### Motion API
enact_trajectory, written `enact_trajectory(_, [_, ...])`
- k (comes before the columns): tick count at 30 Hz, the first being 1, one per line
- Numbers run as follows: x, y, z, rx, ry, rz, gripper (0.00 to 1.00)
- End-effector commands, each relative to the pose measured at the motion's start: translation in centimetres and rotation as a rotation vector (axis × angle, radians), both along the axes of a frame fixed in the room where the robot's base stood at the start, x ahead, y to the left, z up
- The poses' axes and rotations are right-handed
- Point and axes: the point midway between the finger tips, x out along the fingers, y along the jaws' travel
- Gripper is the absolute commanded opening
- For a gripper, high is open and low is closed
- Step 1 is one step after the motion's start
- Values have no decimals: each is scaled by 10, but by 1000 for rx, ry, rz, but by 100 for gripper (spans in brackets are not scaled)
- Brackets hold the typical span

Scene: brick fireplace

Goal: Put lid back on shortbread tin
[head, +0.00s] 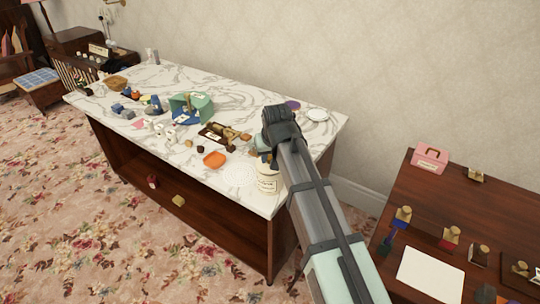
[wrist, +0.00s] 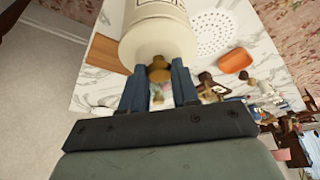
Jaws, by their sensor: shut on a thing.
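The cream shortbread tin (head: 268,183), with a label on its side, stands near the front right edge of the marble-topped table. In the wrist view the tin (wrist: 158,22) fills the top middle, with its label partly cut off. A brown-gold knob (wrist: 158,70), apparently the lid's, shows at the tin's near end. My gripper (wrist: 159,76) has its two fingers on either side of this knob and is shut on it. I cannot tell whether the lid is seated or slightly above the rim. In the head view my arm partly hides the tin's top.
A round white perforated mat (head: 239,175) and an orange dish (head: 214,160) lie left of the tin. A brass device (head: 226,132), a green box (head: 190,107) and small items stand farther left. A white plate (head: 317,115) is at the back right. A brown side table (head: 405,220) stands right.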

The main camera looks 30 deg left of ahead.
Motion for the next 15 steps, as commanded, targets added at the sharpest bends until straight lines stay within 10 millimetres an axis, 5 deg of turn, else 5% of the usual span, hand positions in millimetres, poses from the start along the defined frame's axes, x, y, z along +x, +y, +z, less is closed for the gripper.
enact_trajectory(3, [0,0,0,0,0,0,1])
enact_trajectory(4, [0,0,0,0,0,0,32])
enact_trajectory(12, [0,0,0,0,0,0,58])
enact_trajectory(15, [0,0,0,0,0,0,59])
